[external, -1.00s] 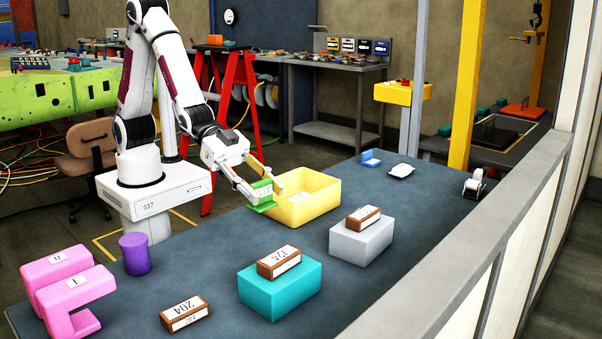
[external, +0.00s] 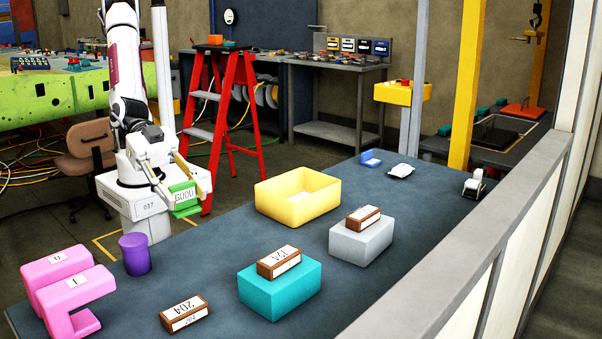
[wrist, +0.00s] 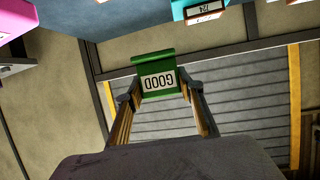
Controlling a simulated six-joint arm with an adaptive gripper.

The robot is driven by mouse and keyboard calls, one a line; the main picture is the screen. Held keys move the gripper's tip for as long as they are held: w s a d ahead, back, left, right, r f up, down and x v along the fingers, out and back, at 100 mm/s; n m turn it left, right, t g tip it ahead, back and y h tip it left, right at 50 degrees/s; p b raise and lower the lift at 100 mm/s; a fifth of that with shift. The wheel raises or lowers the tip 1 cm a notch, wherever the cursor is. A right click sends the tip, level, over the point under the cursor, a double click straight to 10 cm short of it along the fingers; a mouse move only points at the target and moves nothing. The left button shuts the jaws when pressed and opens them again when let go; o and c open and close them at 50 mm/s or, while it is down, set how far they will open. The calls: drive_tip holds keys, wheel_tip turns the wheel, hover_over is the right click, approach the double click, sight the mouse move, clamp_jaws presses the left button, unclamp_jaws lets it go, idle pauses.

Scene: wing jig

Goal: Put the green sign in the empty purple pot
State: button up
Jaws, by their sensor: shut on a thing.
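The green sign (external: 184,198) has a white label reading "GOOD". My gripper (external: 188,192) is shut on it and holds it in the air, up and to the right of the purple pot in the external view. In the wrist view the sign (wrist: 157,75) sits between my two fingertips (wrist: 160,88), its label upside down. The purple pot (external: 135,255) stands upright on the left part of the table, apart from the sign. Its inside is mostly hidden from this angle, and it is not in the wrist view.
Pink letter-like blocks (external: 68,290) stand left of the pot. A yellow bin (external: 297,203) is to the right. A teal box (external: 280,293) and a grey box (external: 361,243) each bear a brown labelled block. Another brown block (external: 185,314) lies near the front edge.

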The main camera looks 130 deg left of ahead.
drive_tip(key=s+d+r, duration=0.2)
drive_tip(key=d, duration=0.4)
drive_tip(key=n+g+y, duration=0.1)
drive_tip(key=n+y, duration=0.5)
drive_tip(key=y, duration=0.1)
hover_over(133, 238)
drive_tip(key=shift+f, duration=0.9)
drive_tip(key=shift+h, duration=0.3)
drive_tip(key=shift+f, duration=3.1)
drive_tip(key=shift+f, duration=0.1)
drive_tip(key=shift+f, duration=1.8)
